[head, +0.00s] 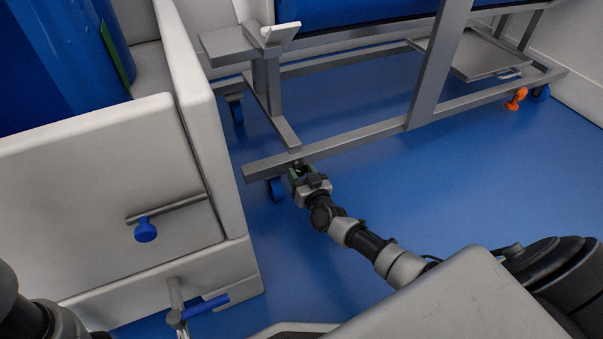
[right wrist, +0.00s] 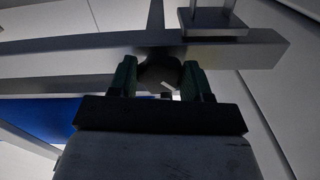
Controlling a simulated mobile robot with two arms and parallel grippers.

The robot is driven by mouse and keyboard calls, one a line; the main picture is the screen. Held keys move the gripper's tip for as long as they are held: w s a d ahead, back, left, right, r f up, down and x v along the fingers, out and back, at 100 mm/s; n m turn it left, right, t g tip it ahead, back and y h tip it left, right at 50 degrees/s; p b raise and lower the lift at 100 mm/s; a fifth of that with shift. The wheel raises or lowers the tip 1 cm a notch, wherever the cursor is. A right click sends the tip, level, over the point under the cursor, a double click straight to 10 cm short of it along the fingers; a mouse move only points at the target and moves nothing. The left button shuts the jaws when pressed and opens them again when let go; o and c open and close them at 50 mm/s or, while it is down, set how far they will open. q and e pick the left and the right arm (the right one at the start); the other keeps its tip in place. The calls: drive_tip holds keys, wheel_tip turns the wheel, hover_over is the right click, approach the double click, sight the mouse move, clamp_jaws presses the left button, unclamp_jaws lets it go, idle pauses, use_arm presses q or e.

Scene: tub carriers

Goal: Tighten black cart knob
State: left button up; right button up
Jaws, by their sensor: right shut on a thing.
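The black knob (right wrist: 160,74) sits under the metal frame of the cart (head: 350,140), near its front left corner. In the right wrist view it is a dark round shape between the two green-padded fingers. My right gripper (head: 298,172) reaches up to it from below and is shut on it. In the head view the fingers hide most of the knob. My left gripper is out of view; only dark and grey parts of my left arm show at the bottom left.
Blue floor (head: 450,190) is open at right.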

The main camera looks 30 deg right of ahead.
drive_tip(key=m, duration=0.4)
drive_tip(key=shift+a+m, duration=0.1)
drive_tip(key=shift+m, duration=2.5)
drive_tip(key=o, duration=0.9)
drive_tip(key=shift+s, duration=0.1)
